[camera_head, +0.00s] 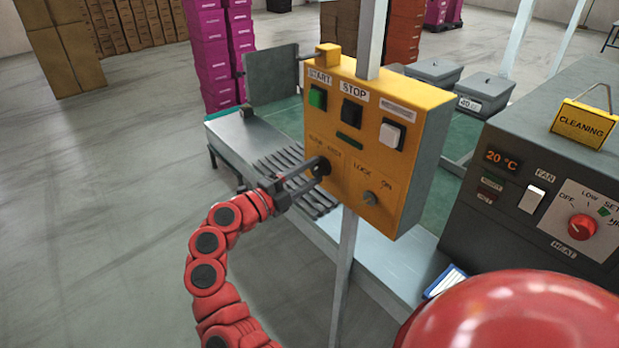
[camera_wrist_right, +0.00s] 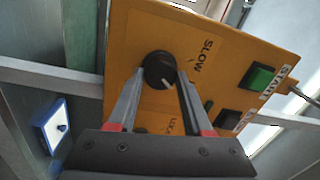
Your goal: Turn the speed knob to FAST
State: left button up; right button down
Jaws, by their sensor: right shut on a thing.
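The yellow control box (camera_head: 405,100) stands on a grey post. Its black round speed knob (camera_head: 320,166) is on the lower left of the face, under small lettering. The wrist view shows the knob (camera_wrist_right: 158,66) with a short white mark towards its lower right edge. A SLOW label (camera_wrist_right: 202,55) lies to the knob's upper right; I cannot read a FAST label. My right gripper (camera_head: 318,170) reaches in from the left and is shut on the speed knob, one finger on each side in the wrist view (camera_wrist_right: 160,80). My left gripper is out of view.
A LOCK/ON switch (camera_head: 370,198) sits right of the knob. Above are a green START button (camera_head: 317,97), a black STOP button (camera_head: 352,112) and a white button (camera_head: 391,136). A grey heater panel with a red dial (camera_head: 582,227) stands at the right. Open floor lies left.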

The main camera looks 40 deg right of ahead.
dwell(0.3)
jog(key=shift+c, duration=1.6)
grip_release()
jog(key=s+a+f+b, duration=0.1)
jog(key=a+b, duration=0.1)
jog(key=a, duration=1.5)
jog(key=shift+s+a+f+b, duration=0.15)
jog(key=shift+s+b, duration=0.15)
jog(key=shift+s, duration=0.1)
